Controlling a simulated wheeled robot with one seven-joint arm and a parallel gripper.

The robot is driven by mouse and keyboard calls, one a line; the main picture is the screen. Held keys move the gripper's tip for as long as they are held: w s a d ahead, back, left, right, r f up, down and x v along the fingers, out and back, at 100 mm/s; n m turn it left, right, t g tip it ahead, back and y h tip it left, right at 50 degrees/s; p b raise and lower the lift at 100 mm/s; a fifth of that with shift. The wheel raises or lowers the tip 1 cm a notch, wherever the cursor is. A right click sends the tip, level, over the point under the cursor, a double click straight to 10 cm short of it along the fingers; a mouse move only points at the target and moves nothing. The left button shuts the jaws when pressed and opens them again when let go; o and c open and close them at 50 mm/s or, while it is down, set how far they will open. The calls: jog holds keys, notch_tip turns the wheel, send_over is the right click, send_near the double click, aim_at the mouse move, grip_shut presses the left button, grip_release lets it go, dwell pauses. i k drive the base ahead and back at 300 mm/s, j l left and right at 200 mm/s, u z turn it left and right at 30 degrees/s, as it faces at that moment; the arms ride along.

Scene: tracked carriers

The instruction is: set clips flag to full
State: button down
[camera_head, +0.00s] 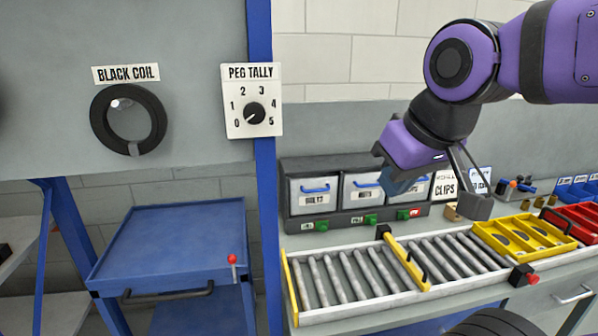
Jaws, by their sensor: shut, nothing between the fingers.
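A white card reading CLIPS (444,190) stands at the back of the bench, with a smaller line above that I cannot read. My gripper (478,205) hangs in front of it and slightly right, fingers pointing down. Its fingers are shut and empty, and it partly hides the card. Left of it is a dark rack (300,236) of grey bins with blue handles. I cannot tell which is the clips flag.
A roller conveyor (304,317) runs along the bench front, with a yellow gate (405,263) across it and a yellow tray (549,246) at right. A red bin (585,222) is beyond it. A blue cart (165,240) stands left, below a panel with a PEG TALLY dial (254,112).

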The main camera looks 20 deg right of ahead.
aim_at(404, 214)
jog(key=z, duration=0.8)
